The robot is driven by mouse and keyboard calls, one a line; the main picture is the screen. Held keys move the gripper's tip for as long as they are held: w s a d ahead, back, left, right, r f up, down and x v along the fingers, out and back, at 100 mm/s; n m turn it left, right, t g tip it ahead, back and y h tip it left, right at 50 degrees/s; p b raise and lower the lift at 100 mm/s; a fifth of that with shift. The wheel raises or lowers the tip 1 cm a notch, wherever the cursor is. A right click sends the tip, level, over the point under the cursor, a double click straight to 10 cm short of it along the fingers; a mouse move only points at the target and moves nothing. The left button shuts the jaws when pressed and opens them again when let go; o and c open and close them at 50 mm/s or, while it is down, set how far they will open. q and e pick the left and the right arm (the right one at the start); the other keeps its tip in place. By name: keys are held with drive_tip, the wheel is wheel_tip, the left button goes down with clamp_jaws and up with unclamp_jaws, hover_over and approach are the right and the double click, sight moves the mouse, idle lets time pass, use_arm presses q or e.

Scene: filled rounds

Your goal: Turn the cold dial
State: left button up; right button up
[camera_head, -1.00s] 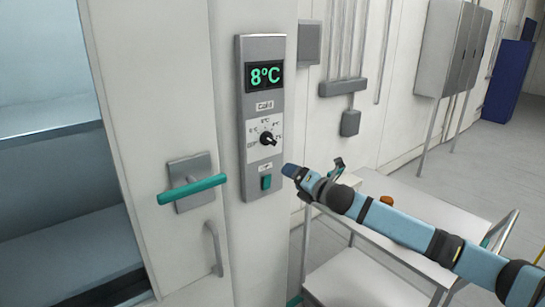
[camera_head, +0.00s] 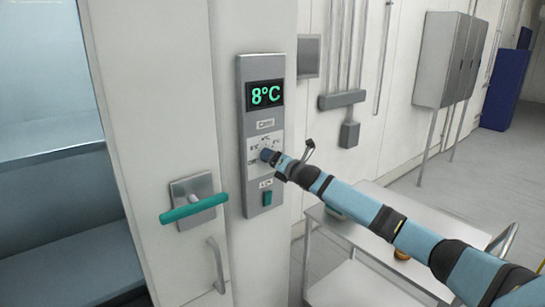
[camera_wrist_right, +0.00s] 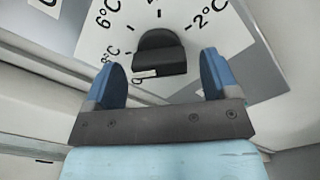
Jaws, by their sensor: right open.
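The cold dial is a black knob (camera_wrist_right: 160,52) on a white scale plate (camera_wrist_right: 93,42) marked with temperatures; 2°C, 6°C and 8°C can be read in the right wrist view. My right gripper (camera_wrist_right: 162,78) is open, with its two blue fingers apart on either side of the knob's lower part; I cannot tell if they touch it. In the head view my right gripper (camera_head: 267,155) covers the knob on the grey control panel (camera_head: 245,150). The panel's display (camera_head: 265,94) reads 8°C in green. My left gripper is not in view.
A green switch (camera_head: 267,198) sits below the dial. To the left is a door handle with a teal grip (camera_head: 194,208). A white cart (camera_head: 345,290) stands below my right arm. Wall boxes and conduits (camera_head: 342,98) are to the right of the panel.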

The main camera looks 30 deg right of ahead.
drive_tip(key=shift+w, duration=0.6)
drive_tip(key=c, duration=0.9)
